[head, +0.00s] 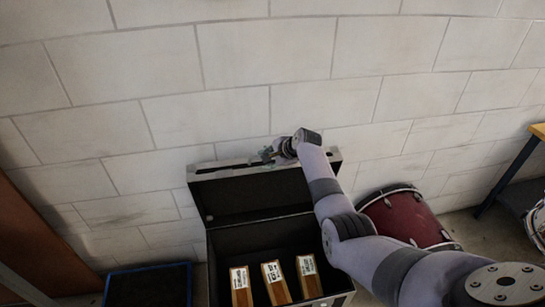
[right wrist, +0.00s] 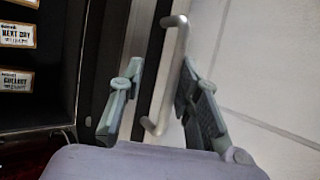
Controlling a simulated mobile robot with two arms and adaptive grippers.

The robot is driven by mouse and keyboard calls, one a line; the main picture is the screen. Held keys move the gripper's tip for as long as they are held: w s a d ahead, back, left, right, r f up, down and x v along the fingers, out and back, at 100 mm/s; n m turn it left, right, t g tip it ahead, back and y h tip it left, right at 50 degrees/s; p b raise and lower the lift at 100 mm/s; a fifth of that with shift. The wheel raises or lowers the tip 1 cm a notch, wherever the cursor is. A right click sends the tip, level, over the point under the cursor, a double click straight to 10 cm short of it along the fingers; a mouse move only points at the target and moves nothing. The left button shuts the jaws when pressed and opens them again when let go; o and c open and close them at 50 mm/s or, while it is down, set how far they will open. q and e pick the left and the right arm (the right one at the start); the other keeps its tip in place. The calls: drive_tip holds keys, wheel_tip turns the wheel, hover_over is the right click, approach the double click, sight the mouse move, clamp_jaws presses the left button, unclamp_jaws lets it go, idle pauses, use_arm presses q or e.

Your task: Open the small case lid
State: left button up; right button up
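The small black case (head: 225,243) stands open in front of the wall in the head view. Its lid (head: 250,190) is swung up, with its edge close to the wall. My right gripper (head: 268,153) is at the top edge of the lid. In the right wrist view, the lid's metal bar handle (right wrist: 170,85) lies between the two fingers of my right gripper (right wrist: 162,95). The fingers are apart, with gaps showing on both sides of the handle. My left gripper is in neither view.
Several wooden blocks with white labels (head: 274,284) stand inside the case. A red drum (head: 405,216) is on the floor to the right. A blue-edged dark box (head: 150,287) is at the left. The white block wall (head: 235,60) is close behind the lid.

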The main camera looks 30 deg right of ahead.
drive_tip(key=v, duration=1.2)
drive_tip(key=shift+f, duration=0.1)
